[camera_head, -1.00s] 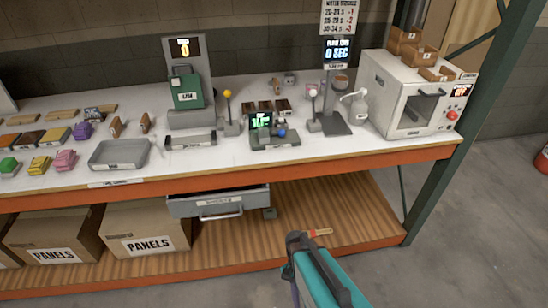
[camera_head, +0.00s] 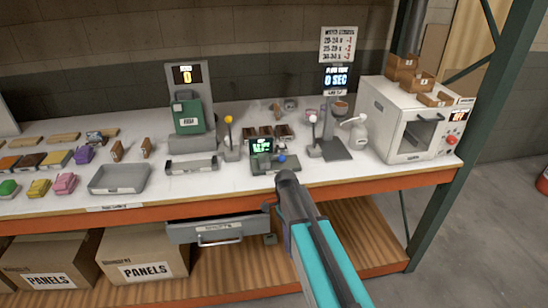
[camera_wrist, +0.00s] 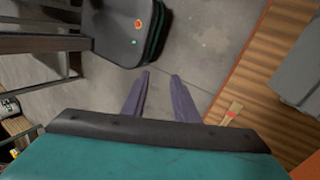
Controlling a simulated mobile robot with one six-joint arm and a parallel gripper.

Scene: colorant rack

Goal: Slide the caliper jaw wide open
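The device I take for the caliper (camera_head: 275,165) stands near the front edge of the bench in the head view. The caliper is not in the wrist view.
A grey tray (camera_head: 120,191), a green-fronted machine (camera_head: 188,116), a stand with a timer display (camera_head: 337,78) and a white oven (camera_head: 400,130) stand on the bench. An open grey drawer (camera_head: 219,239) juts out below the bench edge.

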